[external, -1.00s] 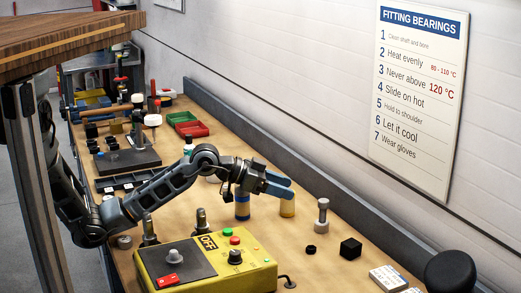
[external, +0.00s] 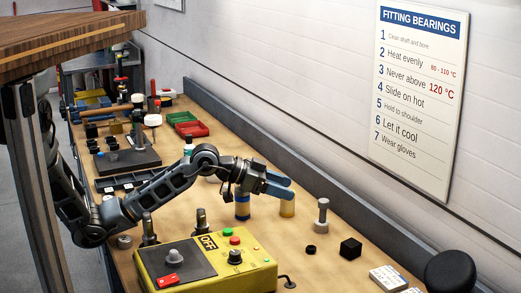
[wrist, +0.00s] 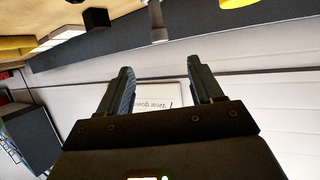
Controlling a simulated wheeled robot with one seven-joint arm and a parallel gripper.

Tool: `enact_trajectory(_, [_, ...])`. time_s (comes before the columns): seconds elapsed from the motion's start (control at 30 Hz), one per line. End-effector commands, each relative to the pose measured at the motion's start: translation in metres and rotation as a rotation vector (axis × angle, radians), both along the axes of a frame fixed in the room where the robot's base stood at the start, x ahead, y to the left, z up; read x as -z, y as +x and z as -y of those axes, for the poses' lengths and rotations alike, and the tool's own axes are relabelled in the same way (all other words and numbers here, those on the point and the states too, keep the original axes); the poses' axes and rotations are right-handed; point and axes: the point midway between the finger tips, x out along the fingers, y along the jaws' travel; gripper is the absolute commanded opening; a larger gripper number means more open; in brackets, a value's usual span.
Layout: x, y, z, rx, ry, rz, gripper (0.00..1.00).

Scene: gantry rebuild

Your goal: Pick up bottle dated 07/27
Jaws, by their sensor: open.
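My gripper (external: 289,187) is open and empty above the bench, its blue fingers pointing right toward the wall. It also shows in the wrist view (wrist: 160,70), with only the wall and part of a sign between the fingers. A bottle with a blue label (external: 242,208) stands upright below my wrist, its top hidden by the gripper. A white and teal bottle (external: 188,147) stands farther back behind my arm. No date is readable on any bottle.
A yellow control box (external: 205,262) stands in front. A grey spool-shaped part (external: 321,215), a black ring (external: 310,250) and a black cube (external: 350,248) stand to the right. Green and red bins (external: 188,124) are at the back. A raised ledge (external: 330,188) runs along the wall.

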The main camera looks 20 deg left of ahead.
Motion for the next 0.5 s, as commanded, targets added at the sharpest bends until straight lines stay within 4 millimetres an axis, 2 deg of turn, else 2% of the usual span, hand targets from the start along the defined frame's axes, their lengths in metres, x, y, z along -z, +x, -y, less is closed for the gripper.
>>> enact_trajectory(0.13, [-0.003, 0.003, -0.002, -0.008, -0.010, 0.007, 0.66])
enact_trajectory(0.23, [-0.019, 0.019, -0.013, -0.057, -0.066, 0.044, 0.66])
enact_trajectory(0.33, [-0.036, 0.059, -0.043, -0.210, -0.138, 0.075, 0.66])
enact_trajectory(0.5, [-0.040, 0.126, -0.111, -0.528, -0.210, 0.051, 0.66])
